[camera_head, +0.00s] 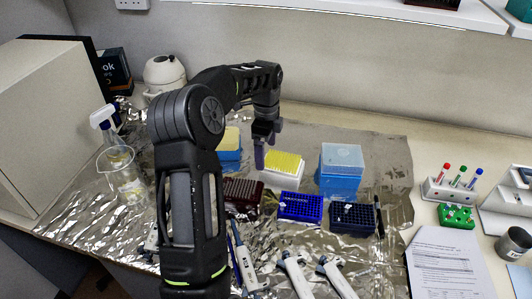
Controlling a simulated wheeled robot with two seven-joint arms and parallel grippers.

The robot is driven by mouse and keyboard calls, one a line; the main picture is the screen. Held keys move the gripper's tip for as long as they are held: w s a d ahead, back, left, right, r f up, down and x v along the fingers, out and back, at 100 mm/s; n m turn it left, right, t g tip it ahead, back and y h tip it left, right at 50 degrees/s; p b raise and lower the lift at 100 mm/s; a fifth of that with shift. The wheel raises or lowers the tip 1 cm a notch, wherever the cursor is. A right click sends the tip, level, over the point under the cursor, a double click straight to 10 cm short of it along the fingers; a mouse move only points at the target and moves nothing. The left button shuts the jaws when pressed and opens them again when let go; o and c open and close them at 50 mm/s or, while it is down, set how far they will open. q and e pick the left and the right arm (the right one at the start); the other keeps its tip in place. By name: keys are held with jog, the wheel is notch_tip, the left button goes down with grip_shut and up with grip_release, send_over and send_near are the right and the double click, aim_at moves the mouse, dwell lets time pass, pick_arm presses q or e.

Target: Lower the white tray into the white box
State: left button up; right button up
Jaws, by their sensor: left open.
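A white rack part with a yellow top (284,161) stands in the middle of the foil-covered bench. Its lower white body (281,176) shows below the yellow top. I cannot tell tray from box as separate parts here, nor whether the tray is fully seated. My left gripper (264,150) is at the left rear edge of this white rack, pointing down, with its jaws open. From this angle I cannot tell whether a finger touches the rack. My right gripper is not in view.
A blue rack with a yellow top (230,145) is partly behind my left arm. A tall blue box (341,170) stands right of the white rack. Low blue racks (300,207) (352,218), a dark red rack (243,191) and pipettes (296,275) lie in front. A beaker (124,180) stands left.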

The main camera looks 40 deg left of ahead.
pick_arm(q)
notch_tip(320, 180, up, 7)
jog(key=shift+f+b, duration=0.2)
jog(key=shift+b, duration=0.3)
dwell(0.6)
